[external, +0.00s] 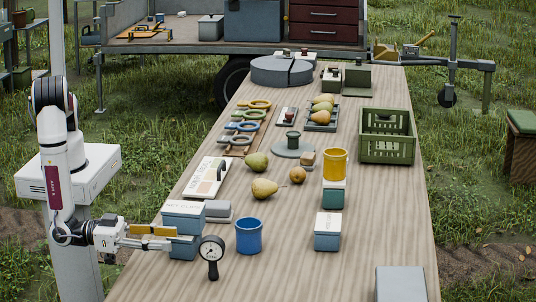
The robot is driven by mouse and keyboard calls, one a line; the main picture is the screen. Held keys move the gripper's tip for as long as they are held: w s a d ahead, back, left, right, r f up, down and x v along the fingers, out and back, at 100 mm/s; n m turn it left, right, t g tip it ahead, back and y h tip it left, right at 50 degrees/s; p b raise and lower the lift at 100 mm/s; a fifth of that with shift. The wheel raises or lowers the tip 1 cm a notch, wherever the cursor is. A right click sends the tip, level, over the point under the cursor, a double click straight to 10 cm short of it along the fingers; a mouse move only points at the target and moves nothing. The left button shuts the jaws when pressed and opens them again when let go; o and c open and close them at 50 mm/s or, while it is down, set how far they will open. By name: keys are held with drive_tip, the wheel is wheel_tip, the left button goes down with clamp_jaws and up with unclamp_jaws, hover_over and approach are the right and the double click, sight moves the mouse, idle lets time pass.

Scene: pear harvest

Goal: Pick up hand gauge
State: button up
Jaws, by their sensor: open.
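The hand gauge (212,250) has a round white dial with a dark rim and a short dark handle below it. It shows at the front left of the wooden table, dial facing the camera. I cannot tell what supports it. My gripper (173,237) reaches in from the left, roughly level, with its fingers apart and pointing right towards the gauge. It is empty. The fingertips are to the left of the dial and appear apart from it. They overlap the front of a teal box with a pale lid (184,213) in the picture.
A blue cup (249,236) stands just right of the gauge. A grey block (218,211) lies behind it. A teal box (328,231) and a yellow cup (335,164) stand farther right. Pears (264,188) lie mid-table. The front middle of the table (290,280) is clear.

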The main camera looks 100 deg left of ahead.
sight(212, 242)
drive_tip(key=shift+w, duration=0.1)
drive_tip(key=w, duration=0.6)
drive_tip(key=shift+w+a, duration=0.2)
drive_tip(key=shift+w, duration=0.15)
drive_tip(key=shift+w, duration=0.1)
drive_tip(key=shift+w+a+f, duration=0.1)
drive_tip(key=shift+w, duration=1.15)
drive_tip(key=shift+w+a, duration=0.1)
drive_tip(key=shift+w, duration=1.1)
clamp_jaws()
